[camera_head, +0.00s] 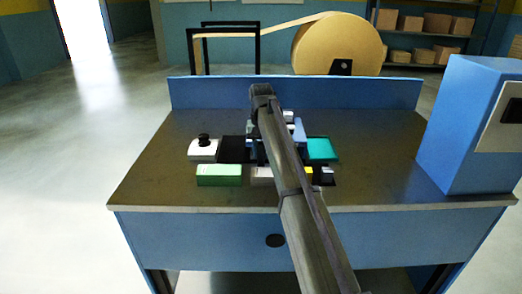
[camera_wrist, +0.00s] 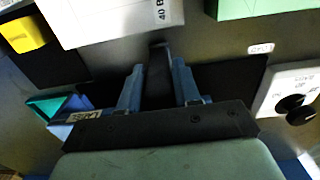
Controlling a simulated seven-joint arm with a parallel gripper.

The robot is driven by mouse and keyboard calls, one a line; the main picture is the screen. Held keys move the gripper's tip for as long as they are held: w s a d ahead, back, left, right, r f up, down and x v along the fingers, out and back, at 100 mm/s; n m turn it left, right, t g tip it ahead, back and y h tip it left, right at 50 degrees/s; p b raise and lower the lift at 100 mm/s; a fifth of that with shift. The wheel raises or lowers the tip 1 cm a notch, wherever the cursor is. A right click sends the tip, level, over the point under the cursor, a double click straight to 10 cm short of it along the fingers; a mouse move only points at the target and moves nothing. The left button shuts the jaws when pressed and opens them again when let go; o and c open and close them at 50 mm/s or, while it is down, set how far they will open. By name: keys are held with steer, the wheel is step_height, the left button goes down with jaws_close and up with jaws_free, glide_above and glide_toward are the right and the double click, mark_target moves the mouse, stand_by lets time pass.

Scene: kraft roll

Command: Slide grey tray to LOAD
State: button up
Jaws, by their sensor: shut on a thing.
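My gripper shows in the wrist view (camera_wrist: 158,85), with its two blue fingers closed on a dark grey upright piece (camera_wrist: 158,70). This piece may be part of the grey tray; the tray's body is mostly hidden by my gripper, and I cannot tell its outline. A flat black area (camera_wrist: 228,82) lies beside the fingers, on the right in the wrist view. It also shows left of my arm in the head view (camera_head: 234,150). A small white label (camera_wrist: 260,48) sits near it, too small to read surely. In the head view my arm hides the grasp.
A white box with a black knob (camera_head: 203,149) stands left, and a teal tray (camera_head: 322,149) right. A green box (camera_head: 218,176), a pale box (camera_head: 262,176) and a yellow piece (camera_head: 307,172) line the front. The bench's left side (camera_head: 155,175) is clear.

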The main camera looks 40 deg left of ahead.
jaws_close()
steer(key=shift+s, duration=0.1)
steer(key=s+a, duration=0.8)
steer(key=a, duration=0.1)
steer(key=shift+s, duration=0.3)
steer(key=o, duration=0.8)
jaws_free()
steer(key=shift+s, duration=0.1)
steer(key=shift+o, duration=0.2)
step_height(320, 180, up, 14)
